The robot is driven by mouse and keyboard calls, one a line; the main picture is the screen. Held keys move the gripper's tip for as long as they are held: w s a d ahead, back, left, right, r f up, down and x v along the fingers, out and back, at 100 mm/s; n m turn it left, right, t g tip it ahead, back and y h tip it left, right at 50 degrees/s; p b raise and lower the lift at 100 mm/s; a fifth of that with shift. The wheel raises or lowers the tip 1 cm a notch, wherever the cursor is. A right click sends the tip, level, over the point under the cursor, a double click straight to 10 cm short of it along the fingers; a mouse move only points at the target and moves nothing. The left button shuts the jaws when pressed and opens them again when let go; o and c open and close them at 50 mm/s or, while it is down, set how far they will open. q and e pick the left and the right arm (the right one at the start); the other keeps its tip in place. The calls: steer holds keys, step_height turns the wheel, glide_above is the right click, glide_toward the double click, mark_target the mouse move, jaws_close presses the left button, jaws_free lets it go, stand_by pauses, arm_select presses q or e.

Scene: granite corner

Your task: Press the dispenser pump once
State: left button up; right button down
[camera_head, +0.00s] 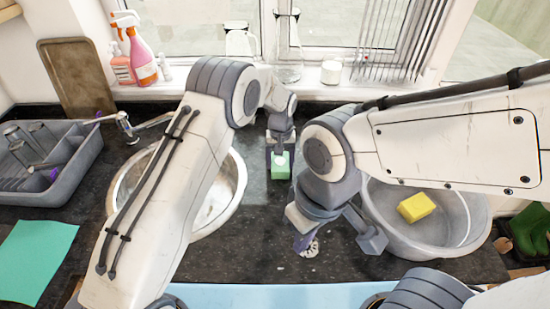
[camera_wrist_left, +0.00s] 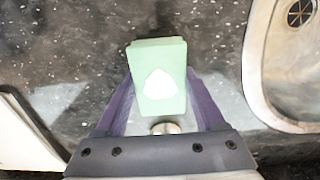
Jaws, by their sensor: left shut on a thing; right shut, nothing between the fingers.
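My left gripper (camera_head: 280,153) is shut on a green block-like thing (camera_head: 280,168) on the dark counter between the two basins. In the left wrist view this green thing (camera_wrist_left: 159,58) sits between the purple fingers and has a white patch on top. A small round metallic piece (camera_wrist_left: 165,128) shows beside its near end. My right gripper (camera_head: 303,240) is shut and empty, low over the counter by the right basin, next to a small white bristly-looking thing (camera_head: 311,249).
A round metal sink (camera_head: 232,180) lies left and a grey basin (camera_head: 455,250) with a yellow sponge (camera_head: 416,207) right. A grey dish rack (camera_head: 75,180), a teal cloth (camera_head: 35,255) and a tray (camera_head: 75,75) stand left. Spray bottles (camera_head: 140,58) stand on the sill.

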mark_target(279, 166)
arm_select(q)
steer(key=shift+s, duration=0.95)
arm_select(e)
steer(key=shift+s+r, duration=0.1)
steer(key=shift+s, duration=0.35)
arm_select(q)
steer(key=shift+a, duration=0.15)
steer(key=o, duration=1.3)
steer(key=shift+s, duration=0.1)
steer(key=shift+r, duration=0.5)
step_height(279, 166, up, 9)
steer(key=b, duration=0.2)
steer(key=shift+f+b, duration=0.2)
steer(key=shift+b, duration=0.1)
steer(key=shift+r, duration=0.45)
arm_select(e)
step_height(279, 166, down, 3)
steer(key=shift+a+r, duration=0.1)
steer(key=shift+r, duration=0.05)
